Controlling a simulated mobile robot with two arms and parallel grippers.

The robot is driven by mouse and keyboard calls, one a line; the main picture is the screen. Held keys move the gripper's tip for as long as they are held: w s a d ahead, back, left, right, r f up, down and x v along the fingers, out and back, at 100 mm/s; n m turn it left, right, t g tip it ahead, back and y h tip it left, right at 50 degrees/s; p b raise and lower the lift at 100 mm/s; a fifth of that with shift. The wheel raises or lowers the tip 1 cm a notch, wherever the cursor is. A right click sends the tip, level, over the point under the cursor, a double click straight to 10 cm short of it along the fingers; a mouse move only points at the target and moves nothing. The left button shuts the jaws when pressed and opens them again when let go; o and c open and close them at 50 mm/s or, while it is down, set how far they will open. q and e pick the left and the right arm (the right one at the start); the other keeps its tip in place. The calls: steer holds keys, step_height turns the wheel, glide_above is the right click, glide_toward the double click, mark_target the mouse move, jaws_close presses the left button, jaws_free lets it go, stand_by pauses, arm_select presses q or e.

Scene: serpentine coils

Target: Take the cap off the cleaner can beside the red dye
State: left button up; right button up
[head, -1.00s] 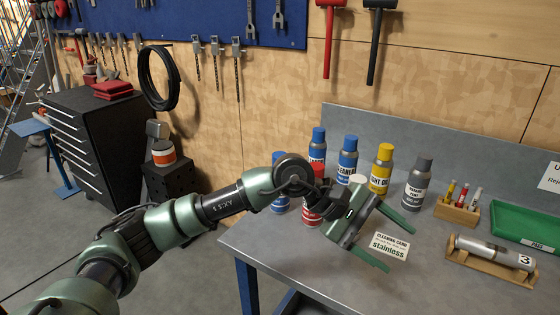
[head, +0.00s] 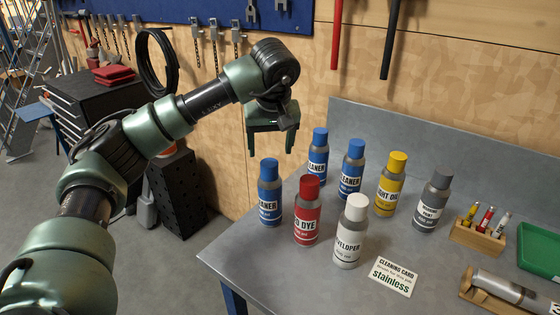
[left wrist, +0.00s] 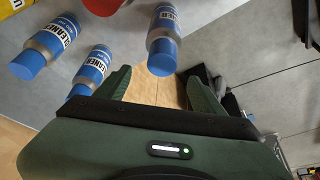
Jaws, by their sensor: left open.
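The cleaner can (head: 269,208) beside the red dye (head: 307,225) stands upright at the bench's left edge, its blue cap (head: 269,168) on. It also shows in the left wrist view (left wrist: 163,30), its blue cap near the fingers. Two more blue-capped cleaner cans, the left one (head: 317,170) and the right one (head: 350,182), stand behind. My left gripper (head: 270,148) is open and empty, pointing down, above the can in the head picture and apart from it. Its two fingers (left wrist: 157,85) show in the left wrist view. My right gripper is out of view.
On the bench (head: 225,255) stand a white-capped developer can (head: 350,245), a yellow-capped light oil can (head: 389,195) and a grey-capped can (head: 431,210). A cleaning card (head: 391,277) lies in front. A marker rack (head: 480,238) and a green tray (head: 540,248) are at right.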

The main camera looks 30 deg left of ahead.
mark_target(269, 163)
arm_select(q)
steer(key=shift+s+a+f, duration=0.15)
steer(key=shift+a+f, duration=0.05)
steer(key=shift+f, duration=0.15)
steer(key=shift+a+f+p, duration=0.25)
steer(key=shift+f+p, duration=0.6)
steer(key=shift+f, duration=0.3)
steer(key=x, duration=0.3)
steer(key=shift+w+d+p, duration=0.2)
steer(key=shift+p, duration=0.2)
steer(key=shift+w+a+f, duration=0.15)
steer(key=shift+f, duration=0.25)
steer(key=c, duration=1.4)
steer(key=shift+r, duration=0.1)
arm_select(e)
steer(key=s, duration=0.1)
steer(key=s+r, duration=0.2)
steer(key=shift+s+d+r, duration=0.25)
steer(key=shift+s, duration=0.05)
